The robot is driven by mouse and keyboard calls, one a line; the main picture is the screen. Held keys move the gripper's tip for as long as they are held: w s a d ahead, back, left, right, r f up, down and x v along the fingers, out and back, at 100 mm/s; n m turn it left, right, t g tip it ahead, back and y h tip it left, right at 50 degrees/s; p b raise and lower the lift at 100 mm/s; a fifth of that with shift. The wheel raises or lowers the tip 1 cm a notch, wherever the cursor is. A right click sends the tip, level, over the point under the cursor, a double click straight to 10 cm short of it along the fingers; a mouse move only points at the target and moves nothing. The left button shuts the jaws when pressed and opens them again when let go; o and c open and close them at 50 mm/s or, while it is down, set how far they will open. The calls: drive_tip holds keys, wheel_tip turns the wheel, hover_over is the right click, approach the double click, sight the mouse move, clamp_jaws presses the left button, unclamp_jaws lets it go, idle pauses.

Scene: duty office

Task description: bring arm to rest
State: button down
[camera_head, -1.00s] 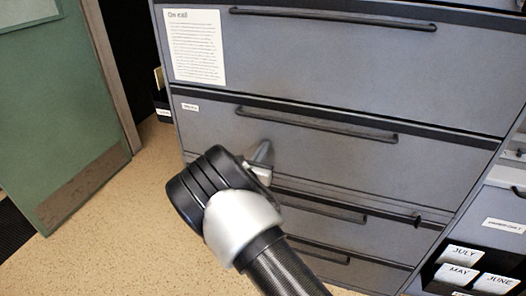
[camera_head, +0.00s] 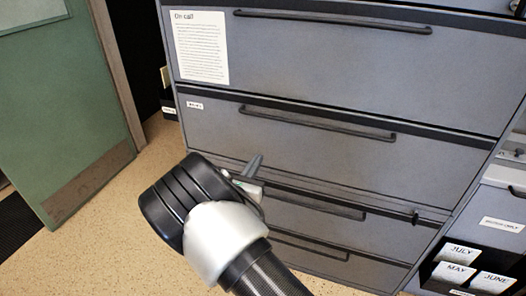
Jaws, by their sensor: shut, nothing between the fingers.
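My arm comes up from the bottom of the head view, with a silver and black wrist. My gripper (camera_head: 256,164) is at its end, partly hidden behind the wrist. Its visible finger points up and to the right, and it is shut and empty. It shows in front of the grey filing cabinet (camera_head: 345,70), over the area below the second drawer's handle. I cannot tell how far it is from the cabinet face.
The cabinet's drawers look closed, with dark bar handles (camera_head: 317,124) across them. An "On call" sheet (camera_head: 200,47) is on the top drawer. A green door (camera_head: 65,105) stands at left. Month cards (camera_head: 455,272) sit in a black holder at lower right. Speckled floor (camera_head: 110,225) is clear at left.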

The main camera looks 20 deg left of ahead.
drive_tip(key=s, duration=0.5)
drive_tip(key=w+d+r+m+g+h, duration=0.1)
drive_tip(key=d+r+m+g+h, duration=0.35)
drive_tip(key=d, duration=0.65)
drive_tip(key=w+d+r+m+g+h, duration=0.15)
drive_tip(key=d+r+m+h, duration=0.25)
drive_tip(key=d+r+m, duration=0.5)
drive_tip(key=s+d+r+m+g+y, duration=0.35)
drive_tip(key=s+d+m+g, duration=0.55)
drive_tip(key=s+d+m, duration=0.85)
drive_tip(key=s+r+m+t+y, duration=0.3)
drive_tip(key=s+r+m+y, duration=0.25)
drive_tip(key=s, duration=0.65)
wheel_tip(320, 180, up, 21)
drive_tip(key=n+p, duration=0.1)
drive_tip(key=p, duration=2)
drive_tip(key=shift+d, duration=0.3)
